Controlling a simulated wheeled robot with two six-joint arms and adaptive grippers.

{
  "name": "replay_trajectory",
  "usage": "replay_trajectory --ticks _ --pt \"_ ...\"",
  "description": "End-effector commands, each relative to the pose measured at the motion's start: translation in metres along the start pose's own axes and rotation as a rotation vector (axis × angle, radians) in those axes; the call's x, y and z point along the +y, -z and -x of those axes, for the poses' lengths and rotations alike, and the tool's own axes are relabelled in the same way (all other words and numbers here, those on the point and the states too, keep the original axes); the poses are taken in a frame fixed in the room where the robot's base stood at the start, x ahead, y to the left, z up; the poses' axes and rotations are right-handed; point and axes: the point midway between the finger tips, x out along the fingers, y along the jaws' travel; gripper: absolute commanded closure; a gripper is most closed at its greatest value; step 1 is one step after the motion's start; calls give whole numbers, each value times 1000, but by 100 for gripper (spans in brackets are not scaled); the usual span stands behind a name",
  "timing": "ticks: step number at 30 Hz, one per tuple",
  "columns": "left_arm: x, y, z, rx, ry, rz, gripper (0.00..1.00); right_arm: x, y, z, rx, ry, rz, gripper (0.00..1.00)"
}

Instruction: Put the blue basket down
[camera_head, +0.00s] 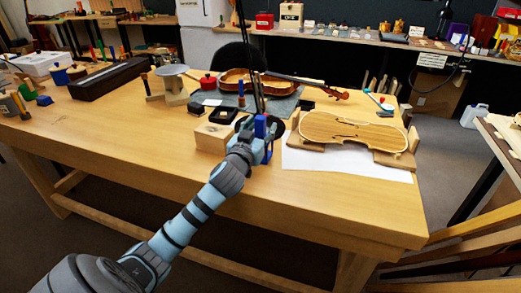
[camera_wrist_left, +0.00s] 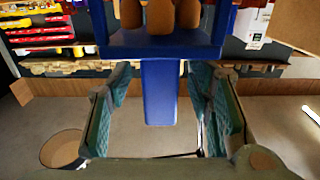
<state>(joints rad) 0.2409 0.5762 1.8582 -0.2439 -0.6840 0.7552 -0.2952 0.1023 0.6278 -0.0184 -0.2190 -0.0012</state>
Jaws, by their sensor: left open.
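The blue basket (camera_head: 262,127) is at the middle of the bench, just beyond my left gripper (camera_head: 258,146) and partly hidden by it. In the left wrist view the basket (camera_wrist_left: 160,43) is at the top, with several rounded brown things in it. A blue bar (camera_wrist_left: 160,95) extends from it down between the fingers of my left gripper (camera_wrist_left: 163,112). The fingers are open, with a visible gap on each side of the bar. Whether the basket's underside rests on the bench is hidden. My right gripper is not in view.
A wooden block (camera_head: 213,138) stands close left of my left gripper. A violin body (camera_head: 352,131) lies in a wooden cradle to the right, over white paper (camera_head: 345,168). A violin (camera_head: 270,82) lies behind on a dark mat. The bench's front left (camera_head: 120,135) is clear.

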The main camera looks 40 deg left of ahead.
Motion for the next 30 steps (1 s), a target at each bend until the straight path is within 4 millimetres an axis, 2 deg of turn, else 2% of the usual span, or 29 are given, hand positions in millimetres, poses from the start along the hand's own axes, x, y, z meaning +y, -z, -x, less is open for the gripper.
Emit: replay_trajectory --ticks 4,12,13,26,30 --pt "0 1 0 0 0 0 55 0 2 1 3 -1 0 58" --pt "0 1 1 0 0 0 98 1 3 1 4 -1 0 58" --pt "0 1 1 0 0 0 100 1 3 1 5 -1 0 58" --pt "0 2 1 1 0 0 100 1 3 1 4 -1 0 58" --pt "0 11 1 2 -1 0 100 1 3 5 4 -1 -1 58"
